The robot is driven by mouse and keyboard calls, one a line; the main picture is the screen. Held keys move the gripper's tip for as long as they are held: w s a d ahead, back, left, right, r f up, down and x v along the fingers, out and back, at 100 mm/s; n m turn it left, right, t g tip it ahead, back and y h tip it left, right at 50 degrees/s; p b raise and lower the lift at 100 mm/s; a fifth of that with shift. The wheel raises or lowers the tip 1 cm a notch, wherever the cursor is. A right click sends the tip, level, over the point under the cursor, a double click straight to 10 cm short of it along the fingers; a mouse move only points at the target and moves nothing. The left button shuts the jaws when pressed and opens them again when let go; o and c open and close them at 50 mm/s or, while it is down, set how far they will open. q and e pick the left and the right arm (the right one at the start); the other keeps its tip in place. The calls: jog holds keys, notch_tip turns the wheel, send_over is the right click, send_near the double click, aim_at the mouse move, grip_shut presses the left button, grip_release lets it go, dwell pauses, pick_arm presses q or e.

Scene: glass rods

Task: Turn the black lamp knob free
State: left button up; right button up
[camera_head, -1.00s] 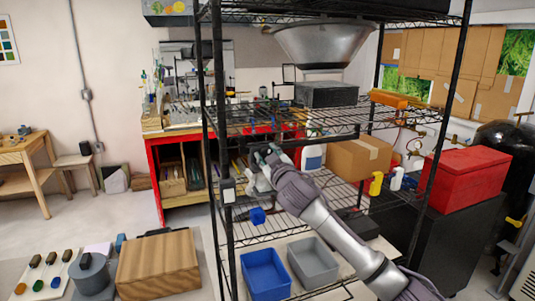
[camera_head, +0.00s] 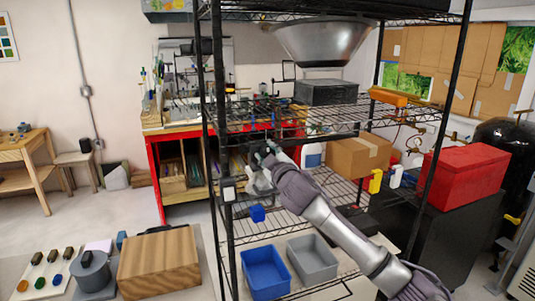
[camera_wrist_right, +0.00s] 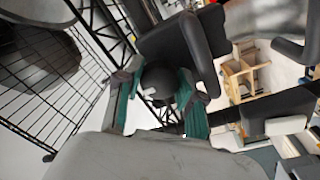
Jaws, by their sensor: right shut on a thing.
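My right gripper (camera_head: 264,155) reaches in from the lower right to the left front post of the black wire shelf unit. In the right wrist view its two teal-padded fingers (camera_wrist_right: 160,108) stand on either side of a dark round knob (camera_wrist_right: 158,80) and are shut on it. The knob sits beside a thick black part (camera_wrist_right: 180,42), which I take to be part of the lamp. In the head view the knob is mostly hidden by the gripper, and I cannot tell how far it is turned. My left gripper is not in view.
Wire shelves and posts (camera_head: 226,140) closely surround the right gripper. A small blue block (camera_head: 257,213) lies below it. A blue bin (camera_head: 245,270) and a grey bin (camera_head: 330,260) stand lower down. A wooden box (camera_head: 158,265) is at the lower left.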

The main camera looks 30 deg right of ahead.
jog(key=o, duration=0.9)
jog(key=v, duration=1.2)
jog(key=shift+f, duration=0.1)
